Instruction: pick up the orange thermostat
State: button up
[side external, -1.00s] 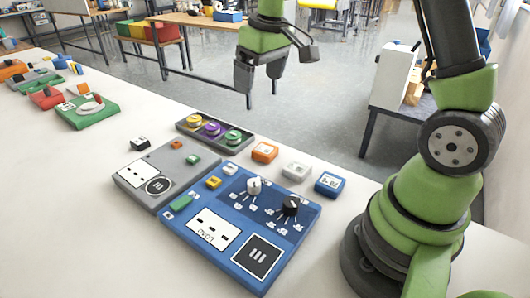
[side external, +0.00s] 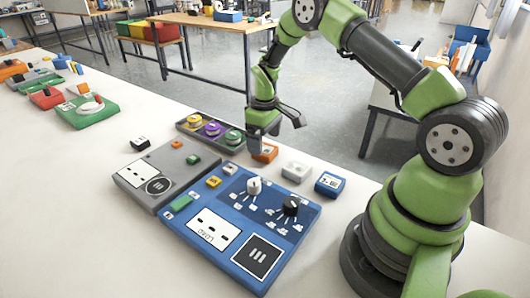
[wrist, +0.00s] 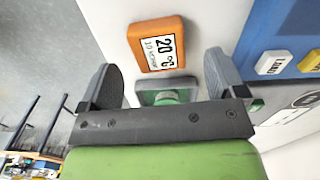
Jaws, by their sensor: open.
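The orange thermostat (side external: 265,153) is a small block on the white table, beyond the blue panel. In the wrist view the thermostat (wrist: 157,45) shows its white display reading 20 °C. My gripper (side external: 276,128) is over it in the side view and hides part of it. In the wrist view my gripper (wrist: 160,78) has its two fingers spread apart, with the thermostat just ahead of the gap between them. Nothing is held.
A blue panel (side external: 290,236) with knobs and a grey panel (side external: 135,176) lie nearer. A dark tray (side external: 186,128) with yellow, purple and green knobs is left of the thermostat. A white block (side external: 296,171) and a blue block (side external: 329,184) sit to its right.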

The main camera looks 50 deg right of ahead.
aim_at(265, 148)
jog(key=shift+f, duration=1.55)
jog(key=c, duration=1.1)
